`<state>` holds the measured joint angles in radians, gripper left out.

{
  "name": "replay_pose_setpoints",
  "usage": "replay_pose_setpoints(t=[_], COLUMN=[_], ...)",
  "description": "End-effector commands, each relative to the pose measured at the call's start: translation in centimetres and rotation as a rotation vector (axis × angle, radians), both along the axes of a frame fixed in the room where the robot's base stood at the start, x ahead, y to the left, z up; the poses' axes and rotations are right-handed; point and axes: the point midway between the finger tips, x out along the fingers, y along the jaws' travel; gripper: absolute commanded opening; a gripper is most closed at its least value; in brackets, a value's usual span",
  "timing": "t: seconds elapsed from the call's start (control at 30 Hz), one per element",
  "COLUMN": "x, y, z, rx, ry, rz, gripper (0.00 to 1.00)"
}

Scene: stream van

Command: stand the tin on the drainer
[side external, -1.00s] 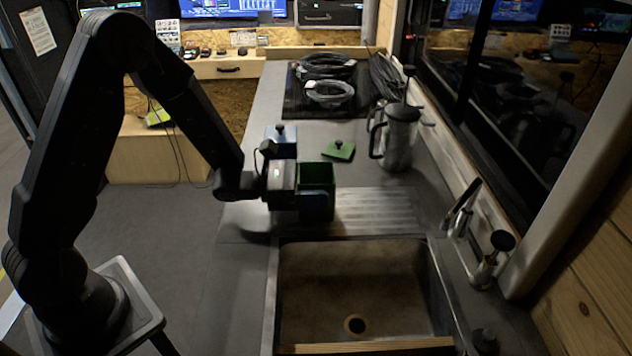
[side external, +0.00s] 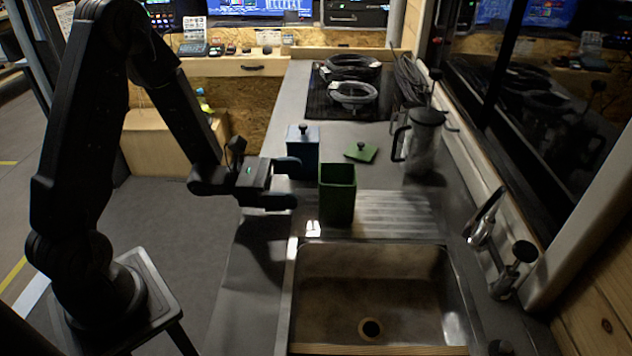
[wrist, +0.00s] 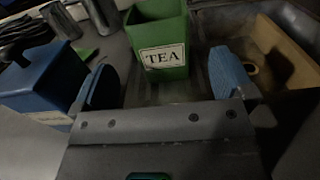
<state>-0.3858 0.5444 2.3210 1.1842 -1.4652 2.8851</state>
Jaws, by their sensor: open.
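The green tin (side external: 337,195), labelled TEA in the wrist view (wrist: 165,60), stands upright and lidless at the left end of the ridged drainer (side external: 395,213). Its base looks at or on the drainer's left edge; I cannot tell how much of it rests on the ridges. My gripper (side external: 290,184) is open and empty, just left of the tin and apart from it. In the wrist view the tin shows ahead, between and beyond the two blue fingers (wrist: 168,82).
A blue lidded tin (side external: 302,155) stands close behind my gripper. A green lid (side external: 361,152) lies on the counter. A cafetiere (side external: 420,140) stands at the back right. The sink (side external: 370,285) opens in front of the drainer, with a tap (side external: 485,220) on its right.

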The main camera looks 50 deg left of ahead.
Motion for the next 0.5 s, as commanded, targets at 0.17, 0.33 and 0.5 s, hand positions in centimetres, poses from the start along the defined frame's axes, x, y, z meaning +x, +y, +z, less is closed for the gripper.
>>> replay_pose_setpoints(t=[0.17,0.33,0.5], x=[-1.4,-1.8,-1.8], y=[1.5,1.8,1.8], z=[0.0,0.0,0.0], rx=[0.001,0.001,0.001], ry=[-0.001,-0.001,-0.001], rz=[0.002,0.000,0.000], gripper=[1.00,1.00,1.00])
